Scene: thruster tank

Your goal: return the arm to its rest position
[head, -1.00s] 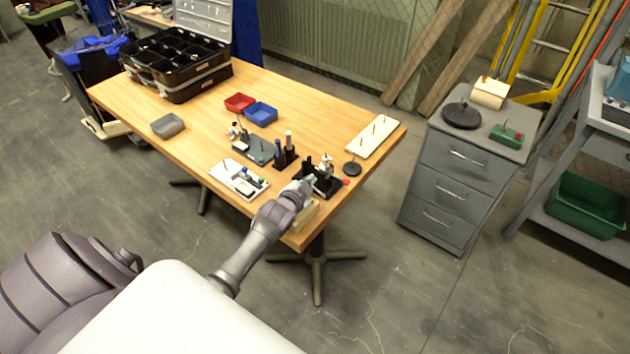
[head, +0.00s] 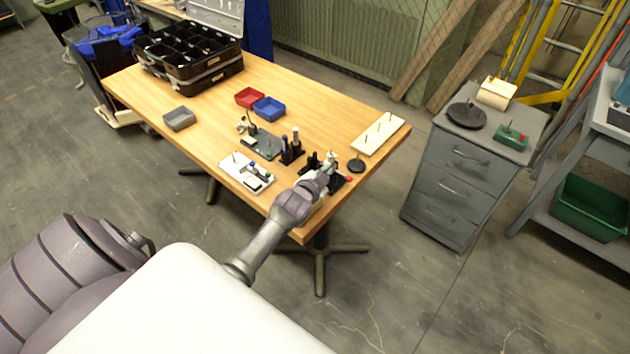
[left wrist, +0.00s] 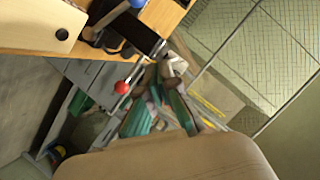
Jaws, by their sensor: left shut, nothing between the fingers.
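My left arm reaches in from the lower left of the head view. My left gripper (head: 327,170) is over the near right part of the wooden table (head: 330,110), in front of a black stand (head: 337,183) that it partly covers. Its fingers are small and hard to make out there. In the left wrist view the teal fingers of the left gripper (left wrist: 160,112) show blurred and hold nothing; the gripper is shut. My right gripper is in neither view.
A white tray (head: 240,171), a dark green fixture plate (head: 264,144) and a white pegged board (head: 378,134) lie on the table near the arm. Red (head: 249,98) and blue (head: 269,109) bins stand farther back. A grey drawer cabinet (head: 450,190) stands to the right.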

